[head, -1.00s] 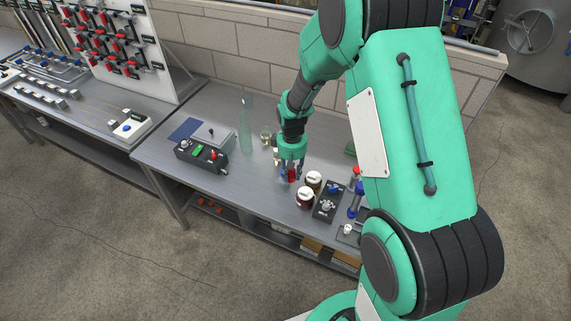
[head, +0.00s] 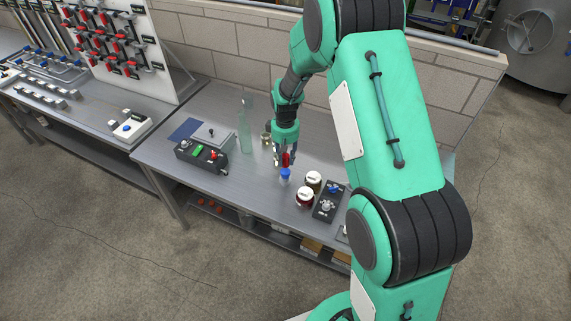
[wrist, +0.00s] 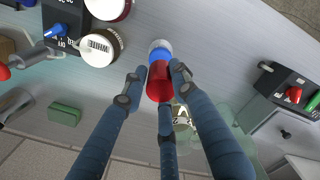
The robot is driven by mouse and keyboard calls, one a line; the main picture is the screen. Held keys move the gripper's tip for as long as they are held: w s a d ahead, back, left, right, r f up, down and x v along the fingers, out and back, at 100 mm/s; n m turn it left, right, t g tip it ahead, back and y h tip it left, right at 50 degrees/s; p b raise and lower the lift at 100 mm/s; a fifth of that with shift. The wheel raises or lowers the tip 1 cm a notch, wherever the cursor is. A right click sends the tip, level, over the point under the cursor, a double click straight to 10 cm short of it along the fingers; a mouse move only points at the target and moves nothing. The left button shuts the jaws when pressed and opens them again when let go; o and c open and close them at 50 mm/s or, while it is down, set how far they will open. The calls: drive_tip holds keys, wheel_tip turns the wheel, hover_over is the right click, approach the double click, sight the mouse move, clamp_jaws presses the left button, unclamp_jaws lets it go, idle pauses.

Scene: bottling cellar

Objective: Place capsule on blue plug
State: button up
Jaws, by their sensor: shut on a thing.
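The capsule also shows as a small red piece in the head view (head: 285,159). The blue plug (head: 285,174) stands in a pale, small vessel (wrist: 160,44) on the bench. In the wrist view the plug (wrist: 160,56) lies just beyond the capsule, partly covered by it. In the head view the capsule is above and slightly behind the plug. I cannot tell whether they touch.
Two dark jars with pale lids (head: 305,196) stand right of the plug, beside a black control box (head: 328,203). A clear bottle (head: 245,132) and another control box (head: 202,156) are to the left. The bench front (head: 235,185) is clear.

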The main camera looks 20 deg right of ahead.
sight(285, 156)
drive_tip(key=shift+f, duration=1.7)
drive_tip(key=shift+f, duration=0.2)
drive_tip(key=o, duration=0.6)
drive_tip(key=shift+o, duration=0.2)
drive_tip(key=shift+r, duration=0.15)
wheel_tip(285, 156, up, 12)
drive_tip(key=shift+r, duration=0.1)
